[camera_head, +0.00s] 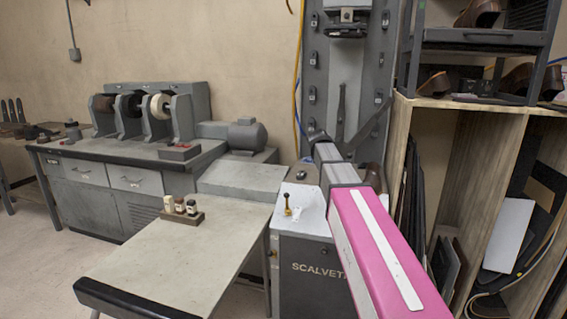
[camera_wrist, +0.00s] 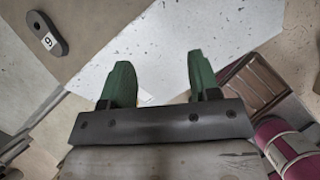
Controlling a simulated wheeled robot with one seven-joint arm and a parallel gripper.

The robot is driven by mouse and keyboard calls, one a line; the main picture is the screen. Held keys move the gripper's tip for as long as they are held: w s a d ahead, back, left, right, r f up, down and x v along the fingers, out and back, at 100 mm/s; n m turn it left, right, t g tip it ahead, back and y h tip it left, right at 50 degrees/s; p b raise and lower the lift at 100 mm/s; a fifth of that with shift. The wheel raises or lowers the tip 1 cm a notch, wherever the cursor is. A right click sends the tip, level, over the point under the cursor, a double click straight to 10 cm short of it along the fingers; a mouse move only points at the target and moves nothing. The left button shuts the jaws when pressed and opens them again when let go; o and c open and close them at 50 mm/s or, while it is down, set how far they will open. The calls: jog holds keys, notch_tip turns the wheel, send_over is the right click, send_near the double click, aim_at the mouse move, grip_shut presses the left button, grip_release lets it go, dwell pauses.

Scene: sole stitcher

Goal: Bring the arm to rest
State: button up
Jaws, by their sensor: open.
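My gripper (camera_wrist: 160,78) shows in the wrist view with two green fingers spread wide apart and nothing between them. A white speckled surface lies beyond the fingertips; I cannot tell how far off it is. In the head view my pink and grey arm reaches from the lower right toward the grey machine marked "SCALVET..." (camera_head: 298,245). My gripper cannot be made out clearly there. The tall grey machine column (camera_head: 350,85) with several tagged hooks rises behind the arm. A black tag marked 9 (camera_wrist: 47,36) shows at upper left in the wrist view.
A grey worktable (camera_head: 165,255) with a small rack of bottles (camera_head: 182,212) stands left of the machine. Behind is a bench with polishing wheels (camera_head: 130,105) and a motor (camera_head: 247,135). Wooden shelving (camera_head: 455,180) with shoes and sheets stands close on the right.

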jog(key=s+f+m+g+y, duration=0.4)
jog(key=s+f+m, duration=2.3)
jog(key=s+f, duration=0.3)
jog(key=shift+f+g, duration=0.3)
jog(key=shift+f, duration=0.1)
jog(key=shift+a, duration=0.1)
